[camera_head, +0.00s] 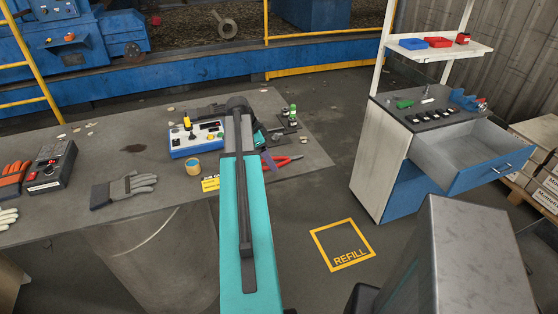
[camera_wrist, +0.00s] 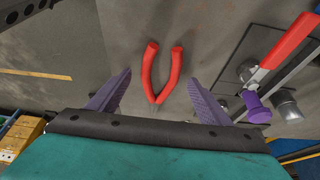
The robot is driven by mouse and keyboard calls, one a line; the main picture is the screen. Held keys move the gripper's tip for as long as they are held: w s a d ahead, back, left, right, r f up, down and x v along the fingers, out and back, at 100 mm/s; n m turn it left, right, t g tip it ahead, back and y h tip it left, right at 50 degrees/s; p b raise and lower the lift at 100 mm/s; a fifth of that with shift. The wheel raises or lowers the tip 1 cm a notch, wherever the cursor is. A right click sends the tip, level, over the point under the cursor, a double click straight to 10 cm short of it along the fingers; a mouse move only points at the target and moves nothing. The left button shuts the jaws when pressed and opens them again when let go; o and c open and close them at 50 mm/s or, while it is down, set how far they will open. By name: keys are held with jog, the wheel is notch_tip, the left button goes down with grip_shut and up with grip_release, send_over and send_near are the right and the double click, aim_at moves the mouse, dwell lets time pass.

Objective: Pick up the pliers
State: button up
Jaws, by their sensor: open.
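The pliers (camera_wrist: 148,72) have red handles spread in a V and lie on the grey table. In the wrist view their handles point up the picture and their small metal jaws point towards my gripper's palm. They also show in the head view (camera_head: 287,162), just right of my arm's end. My gripper (camera_wrist: 158,82) is open, with one purple finger on each side of the pliers. Nothing is held, and I cannot tell the exact height above the table. In the head view only part of my gripper (camera_head: 267,160) shows past the arm.
A clamp with a red handle and purple knob (camera_wrist: 258,106) stands right of the pliers in the wrist view. In the head view, a blue control box (camera_head: 196,140), a tape roll (camera_head: 193,167) and a grey glove (camera_head: 125,188) lie left of my arm. An open drawer (camera_head: 490,170) juts out at right.

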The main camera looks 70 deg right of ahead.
jog(key=shift+s+d+f, duration=0.1)
jog(key=shift+f, duration=0.25)
dwell(0.3)
jog(key=c, duration=1.3)
